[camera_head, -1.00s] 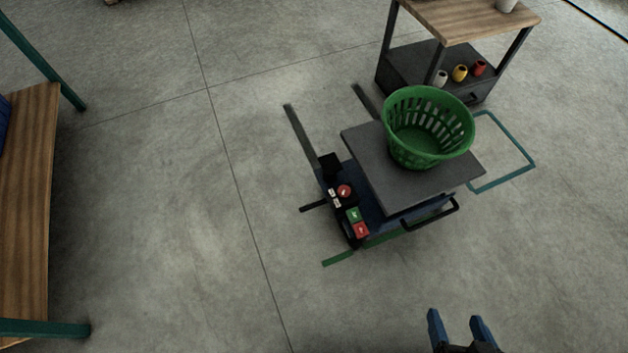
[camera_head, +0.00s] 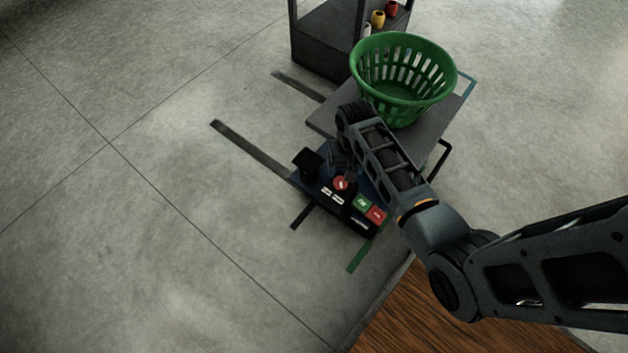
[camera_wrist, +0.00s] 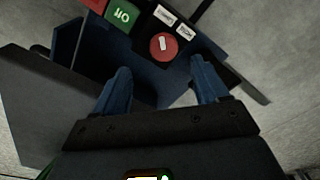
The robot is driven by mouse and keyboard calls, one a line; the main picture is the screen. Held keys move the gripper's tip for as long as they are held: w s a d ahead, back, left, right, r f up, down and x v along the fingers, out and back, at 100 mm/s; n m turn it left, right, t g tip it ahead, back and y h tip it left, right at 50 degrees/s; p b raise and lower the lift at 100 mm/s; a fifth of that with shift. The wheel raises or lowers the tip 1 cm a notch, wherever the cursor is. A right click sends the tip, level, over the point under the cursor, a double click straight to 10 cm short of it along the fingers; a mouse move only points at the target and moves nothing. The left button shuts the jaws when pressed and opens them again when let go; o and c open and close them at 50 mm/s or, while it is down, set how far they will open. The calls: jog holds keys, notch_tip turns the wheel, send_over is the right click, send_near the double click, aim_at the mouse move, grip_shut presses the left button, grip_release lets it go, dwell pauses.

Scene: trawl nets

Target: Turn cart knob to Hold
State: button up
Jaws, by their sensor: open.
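The cart (camera_head: 325,122) carries a dark control panel on its near end. The round red knob (camera_head: 341,183) with a white pointer mark sits on that panel; it also shows in the wrist view (camera_wrist: 163,46). Two small white labels (camera_wrist: 164,15) lie beside the knob; their wording is too small to read surely. My gripper (camera_wrist: 160,68) is open and empty, its blue fingers spread with the knob appearing between and just beyond the tips. I cannot tell any contact. In the head view my arm reaches over the cart and mostly hides the gripper.
A green button (camera_head: 361,202) and a red button (camera_head: 376,214) sit beside the knob. A green basket (camera_head: 402,112) stands on the cart top. A shelf unit (camera_head: 322,45) stands behind. A wooden surface (camera_head: 400,325) is at the bottom. The floor at left is clear.

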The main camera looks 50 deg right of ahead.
aim_at(341, 182)
jog(key=shift+w+f, duration=0.2)
jog(key=shift+w, duration=0.15)
jog(key=shift+w+f+b, duration=0.1)
jog(key=shift+f+b, duration=0.2)
notch_tip(341, 182, down, 7)
jog(key=b, duration=0.3)
jog(key=shift+r, duration=0.1)
jog(key=c, duration=1)
